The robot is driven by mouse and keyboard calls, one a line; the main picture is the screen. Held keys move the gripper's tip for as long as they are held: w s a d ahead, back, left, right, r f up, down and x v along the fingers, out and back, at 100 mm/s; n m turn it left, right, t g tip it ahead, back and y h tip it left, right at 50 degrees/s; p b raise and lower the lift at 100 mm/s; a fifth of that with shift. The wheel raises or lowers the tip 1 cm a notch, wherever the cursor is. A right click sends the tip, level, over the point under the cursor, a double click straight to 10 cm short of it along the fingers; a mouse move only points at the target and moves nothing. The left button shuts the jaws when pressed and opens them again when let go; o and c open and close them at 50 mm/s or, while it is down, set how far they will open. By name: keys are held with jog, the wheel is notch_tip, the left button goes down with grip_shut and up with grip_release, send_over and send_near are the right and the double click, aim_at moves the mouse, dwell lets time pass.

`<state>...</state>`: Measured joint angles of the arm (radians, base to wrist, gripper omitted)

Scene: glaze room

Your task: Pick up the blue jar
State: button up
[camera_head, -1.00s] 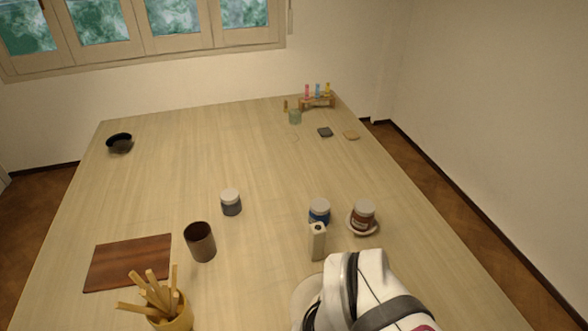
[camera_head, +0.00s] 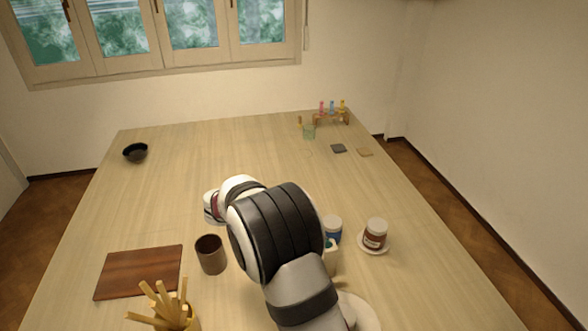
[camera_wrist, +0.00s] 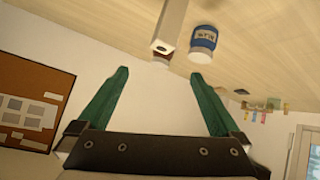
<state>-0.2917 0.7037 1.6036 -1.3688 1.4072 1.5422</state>
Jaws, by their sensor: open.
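The blue jar (camera_head: 332,228) has a white lid and stands upright on the table, right of my arm, which hides part of it. It also shows in the wrist view, with a pale label on its blue side (camera_wrist: 204,40), beyond and to the right of my gripper. My gripper (camera_wrist: 160,74) has two green fingers spread wide apart with nothing between them. The fingers do not touch the jar. In the head view my wrist hides the fingers.
A brown jar (camera_head: 375,234) sits on a saucer to the right. A dark cup (camera_head: 210,254), a brown board (camera_head: 140,274) and a yellow holder with sticks (camera_head: 178,318) are at left. The far table middle is clear.

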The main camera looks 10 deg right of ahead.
jog(key=w+a+f+t+h, duration=0.1)
jog(key=w+a+f+t, duration=0.15)
jog(key=w+f, duration=0.35)
jog(key=m, duration=0.1)
send_near(332, 221)
jog(key=shift+h, duration=0.3)
jog(key=d+f, duration=0.1)
jog(key=w+d+f, duration=0.1)
jog(key=d+f, duration=0.1)
jog(key=shift+w+f, duration=0.25)
jog(key=shift+w, duration=0.05)
jog(key=x, duration=0.5)
jog(key=shift+d+r, duration=0.2)
jog(key=shift+d, duration=0.25)
grip_shut()
